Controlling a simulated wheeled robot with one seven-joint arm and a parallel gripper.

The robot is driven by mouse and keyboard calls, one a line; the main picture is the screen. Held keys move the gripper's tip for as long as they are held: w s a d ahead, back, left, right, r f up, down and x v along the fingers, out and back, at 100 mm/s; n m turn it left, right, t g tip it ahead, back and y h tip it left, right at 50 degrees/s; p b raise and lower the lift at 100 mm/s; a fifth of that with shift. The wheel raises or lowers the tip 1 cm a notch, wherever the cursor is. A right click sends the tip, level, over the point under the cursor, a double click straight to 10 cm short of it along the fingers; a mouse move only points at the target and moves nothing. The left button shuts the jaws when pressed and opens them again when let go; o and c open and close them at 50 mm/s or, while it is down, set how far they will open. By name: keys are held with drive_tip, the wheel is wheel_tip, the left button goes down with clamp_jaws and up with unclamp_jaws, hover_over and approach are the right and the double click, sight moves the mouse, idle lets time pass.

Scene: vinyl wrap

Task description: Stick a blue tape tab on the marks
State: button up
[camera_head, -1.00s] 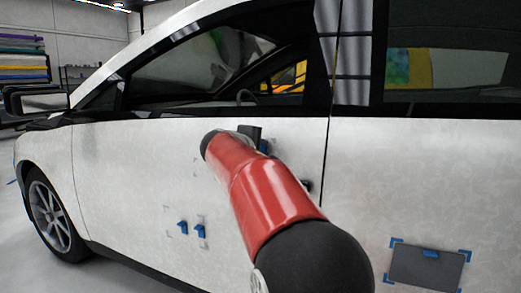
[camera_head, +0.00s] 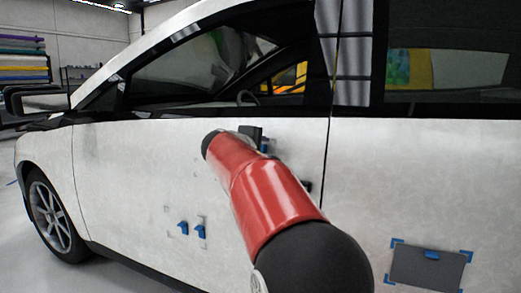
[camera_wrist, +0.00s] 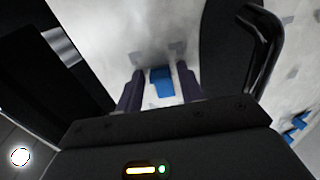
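A blue tape tab (camera_wrist: 161,82) is on the white car surface in the wrist view, between my gripper's two dark fingers (camera_wrist: 160,92). The fingers stand apart, with white surface showing beside the tab; no firm hold is visible. Faint grey corner marks (camera_wrist: 177,48) show around it. In the head view, my red arm hides most of this spot; a bit of blue (camera_head: 265,146) shows beside my dark gripper (camera_head: 250,133). Two other blue tabs, one on the left (camera_head: 183,228) and one on the right (camera_head: 200,231), are on the door lower left, with faint marks around them.
The white car door (camera_head: 120,180) fills most of the head view. A black door handle (camera_wrist: 265,40) is close to the right of my gripper in the wrist view. A grey panel (camera_head: 415,265) with blue corner marks and a blue tab (camera_head: 431,254) is at lower right.

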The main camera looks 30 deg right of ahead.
drive_tip(key=shift+o, duration=0.7)
drive_tip(key=shift+a, duration=0.1)
drive_tip(key=b+v, duration=0.1)
drive_tip(key=v, duration=0.7)
drive_tip(key=s+a+f+m+g+y, duration=0.1)
drive_tip(key=s+a+f+y, duration=0.3)
drive_tip(key=s+f, duration=0.5)
drive_tip(key=s+a+f+m+g+y, duration=0.1)
drive_tip(key=s+a+f+m+y, duration=0.3)
drive_tip(key=s+f, duration=0.6)
drive_tip(key=s+a+f+m+g+y, duration=0.1)
drive_tip(key=s+a+f+y, duration=0.3)
drive_tip(key=s+f, duration=0.5)
drive_tip(key=shift+s+a+f+m+g, duration=0.25)
drive_tip(key=shift+s+a+m+g, duration=0.15)
drive_tip(key=shift+s+a+m, duration=0.5)
